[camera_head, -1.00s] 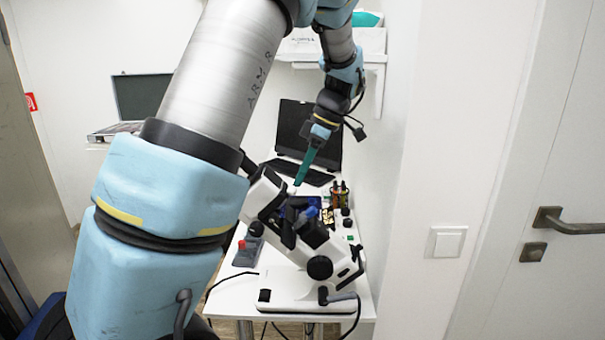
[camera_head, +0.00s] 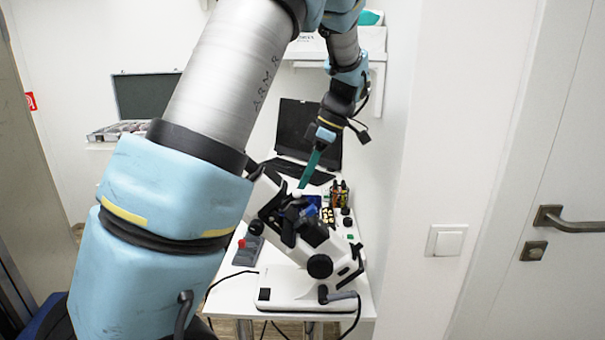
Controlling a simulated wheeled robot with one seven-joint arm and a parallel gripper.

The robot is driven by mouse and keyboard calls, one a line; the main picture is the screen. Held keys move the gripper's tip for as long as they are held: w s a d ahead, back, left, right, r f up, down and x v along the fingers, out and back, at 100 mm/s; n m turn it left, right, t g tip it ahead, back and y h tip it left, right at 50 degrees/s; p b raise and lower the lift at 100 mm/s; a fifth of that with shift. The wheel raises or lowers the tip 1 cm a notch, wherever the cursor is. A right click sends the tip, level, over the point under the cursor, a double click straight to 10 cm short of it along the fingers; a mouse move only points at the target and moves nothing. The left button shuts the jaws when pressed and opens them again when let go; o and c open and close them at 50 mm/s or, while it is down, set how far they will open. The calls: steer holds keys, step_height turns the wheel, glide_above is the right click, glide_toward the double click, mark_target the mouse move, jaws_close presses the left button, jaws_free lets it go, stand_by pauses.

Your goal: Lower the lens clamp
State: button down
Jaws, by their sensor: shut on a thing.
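A white and black lens-measuring device (camera_head: 292,287) stands tilted on the white table, its upper body leaning up to the left. My gripper (camera_head: 301,187) comes down from above with narrow teal fingers. It is shut on a small white knob (camera_head: 297,194) at the top middle of the device, as far as this small view shows. The lens clamp itself is hard to make out among the dark parts (camera_head: 302,228) below the fingertips.
Small bottles (camera_head: 339,192) stand close behind the device on the right. A grey box with a red knob (camera_head: 245,247) lies at its left. An open laptop (camera_head: 307,135) is at the back. A wall with a switch (camera_head: 445,241) bounds the right side.

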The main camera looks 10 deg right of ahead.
steer(key=d+f, duration=0.3)
steer(key=shift+s+d+f+b, duration=0.15)
steer(key=shift+s+b, duration=0.2)
steer(key=shift+b, duration=0.05)
steer(key=c, duration=0.8)
jaws_free()
steer(key=shift+o, duration=0.2)
step_height(320, 180, up, 10)
steer(key=b, duration=0.2)
